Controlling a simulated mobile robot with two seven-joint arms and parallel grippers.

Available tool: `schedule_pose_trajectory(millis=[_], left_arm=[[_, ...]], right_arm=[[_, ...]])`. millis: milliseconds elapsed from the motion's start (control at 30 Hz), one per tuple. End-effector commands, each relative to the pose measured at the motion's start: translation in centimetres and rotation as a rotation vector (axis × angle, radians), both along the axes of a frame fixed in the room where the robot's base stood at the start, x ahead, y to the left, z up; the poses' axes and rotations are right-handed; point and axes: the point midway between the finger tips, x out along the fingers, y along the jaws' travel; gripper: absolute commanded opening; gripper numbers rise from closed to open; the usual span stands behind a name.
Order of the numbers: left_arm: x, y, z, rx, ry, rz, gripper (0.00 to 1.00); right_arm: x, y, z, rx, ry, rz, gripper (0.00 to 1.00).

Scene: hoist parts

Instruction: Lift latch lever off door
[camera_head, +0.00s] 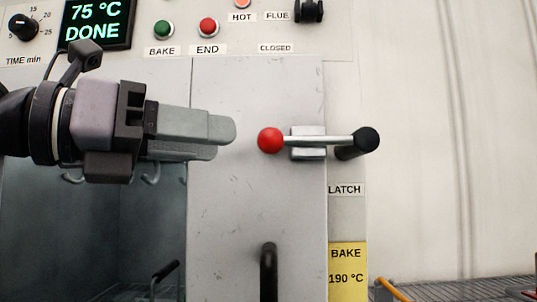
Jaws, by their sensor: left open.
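The latch lever (330,141) is a silver bar with a red ball at its left end and a black pivot knob at its right end. It lies level across a metal catch (308,153) on the right edge of the pale grey door (225,220). My left gripper (228,139) comes in from the left with its fingers pointing right. Its tips are just left of the red ball and apart from it. It holds nothing that I can see. My right gripper is not in view.
A black door handle (268,272) stands upright low on the door. Above is a panel with a green button (164,29), a red button (208,27) and a display (94,24). A yellow label (348,270) is below the latch. Hooks show at lower left.

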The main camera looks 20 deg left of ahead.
Motion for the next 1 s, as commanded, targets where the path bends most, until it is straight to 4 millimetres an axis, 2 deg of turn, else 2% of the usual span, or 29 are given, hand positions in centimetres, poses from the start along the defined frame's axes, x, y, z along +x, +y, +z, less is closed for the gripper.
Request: schedule_pose_trajectory(millis=[167, 600, 967, 1000], left_arm=[[0.1, 0.3, 0.7, 0.002, -0.022, 0.041, 0.44], [4.7, -3.6, 0.6, 0.002, -0.019, 0.037, 0.44], [5.1, -4.0, 0.6, 0.002, -0.021, 0.038, 0.44], [5.1, -4.0, 0.6, 0.002, -0.021, 0.038, 0.31]], right_arm=[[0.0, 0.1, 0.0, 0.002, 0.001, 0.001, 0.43], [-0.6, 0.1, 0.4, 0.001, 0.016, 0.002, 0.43], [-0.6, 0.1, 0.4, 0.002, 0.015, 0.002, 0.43], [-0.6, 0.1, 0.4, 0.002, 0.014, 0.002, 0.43]])
